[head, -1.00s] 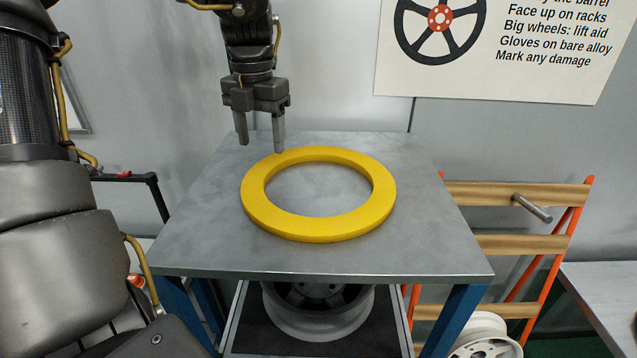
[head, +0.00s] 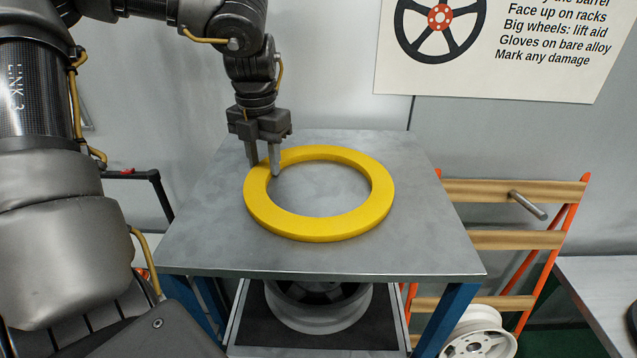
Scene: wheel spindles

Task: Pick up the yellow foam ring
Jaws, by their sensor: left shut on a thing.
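The yellow foam ring (head: 322,227) lies flat on the grey metal table top (head: 215,245). My left gripper (head: 264,170) reaches down from above at the ring's far left part. Its fingers straddle the ring's band, one outside the rim and one inside the hole, and are shut on it. The ring still appears to rest on the table. My right gripper is not in view.
A wheel (head: 318,303) sits on the shelf under the table. An orange rack with wooden bars (head: 510,240) and a metal peg (head: 528,205) stands at the right, with another wheel (head: 480,338) low beside it. A sign (head: 500,45) hangs on the wall.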

